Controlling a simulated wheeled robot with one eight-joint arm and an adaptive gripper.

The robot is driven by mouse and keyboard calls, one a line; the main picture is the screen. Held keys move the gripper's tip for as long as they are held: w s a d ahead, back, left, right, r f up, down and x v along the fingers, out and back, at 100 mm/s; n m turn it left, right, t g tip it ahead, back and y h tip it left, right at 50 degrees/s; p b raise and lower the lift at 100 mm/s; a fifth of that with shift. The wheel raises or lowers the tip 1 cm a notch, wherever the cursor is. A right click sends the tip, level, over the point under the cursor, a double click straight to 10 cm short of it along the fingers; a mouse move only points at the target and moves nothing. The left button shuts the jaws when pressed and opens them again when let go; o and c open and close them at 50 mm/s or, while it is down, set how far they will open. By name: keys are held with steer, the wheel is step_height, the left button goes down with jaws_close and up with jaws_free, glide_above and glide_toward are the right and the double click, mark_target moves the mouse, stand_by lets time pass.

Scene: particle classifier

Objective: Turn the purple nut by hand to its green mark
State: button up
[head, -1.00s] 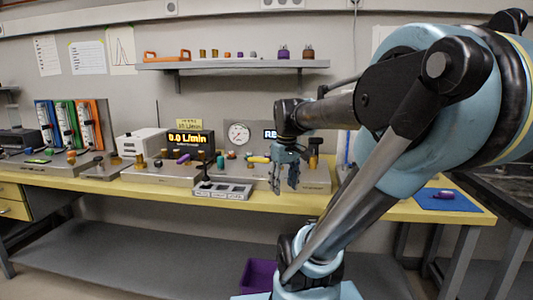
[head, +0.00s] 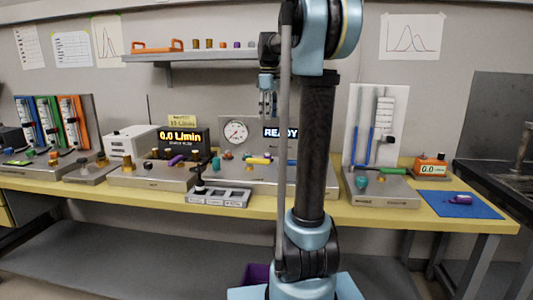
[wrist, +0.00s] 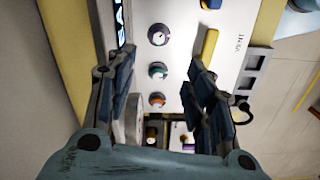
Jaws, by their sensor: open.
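A small purple piece (head: 176,160) lies on the grey metal station left of centre in the head view; it may be the purple nut. Another purple piece (head: 460,199) lies on the blue mat at the right. I cannot tell for certain which is the nut, and no green mark can be made out. My gripper (head: 267,103) hangs above the middle station, before the wall and below the shelf. In the wrist view my gripper (wrist: 160,65) is open, with nothing between its fingers. Beyond them are a teal knob (wrist: 158,70) and an orange knob (wrist: 157,99).
The middle station holds a round gauge (head: 236,132), a READY display (head: 281,132) and a yellow handle (head: 259,161). A slotted grey tray (head: 218,198) stands at the table's front. The shelf (head: 205,57) is behind, above the bench. The blue mat (head: 440,207) has free room.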

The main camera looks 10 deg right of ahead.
mark_target(268, 155)
steer(key=f, duration=1.7)
steer(key=shift+w+f, duration=0.2)
steer(key=c, duration=1.1)
